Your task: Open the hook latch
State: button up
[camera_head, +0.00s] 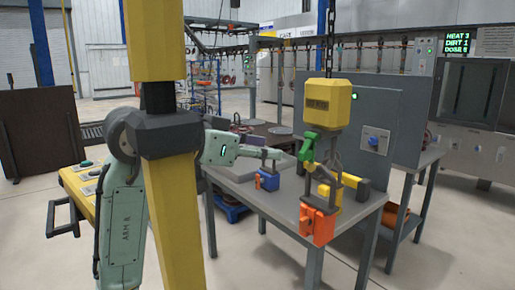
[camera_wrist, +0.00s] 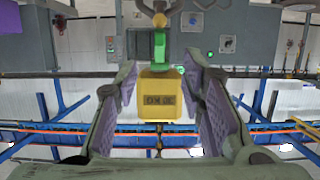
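A yellow hoist block (camera_head: 327,103) hangs on a chain above the grey table. A green latch piece (camera_head: 309,145) sits under it at the left, beside a dark hook (camera_head: 336,162). In the wrist view, which looks inverted, the green latch piece (camera_wrist: 160,47) shows above the yellow block (camera_wrist: 162,107), with a brassy hook part (camera_wrist: 160,19) above that. My gripper (camera_wrist: 163,76) is open. Its purple-padded fingers stand apart on either side of the block in the picture, with no clear contact. In the head view my gripper reaches in from the left, short of the latch; its fingers are unclear.
A small blue piece (camera_head: 267,181) is on the table (camera_head: 277,205). A grey panel (camera_head: 388,112) with a blue knob stands behind the hoist.

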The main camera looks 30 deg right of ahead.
aim_at(301, 155)
jog(key=shift+b+x, duration=0.55)
jog(key=shift+x, duration=5.15)
jog(key=shift+a, duration=0.1)
jog(key=shift+c, duration=0.2)
grip_shut()
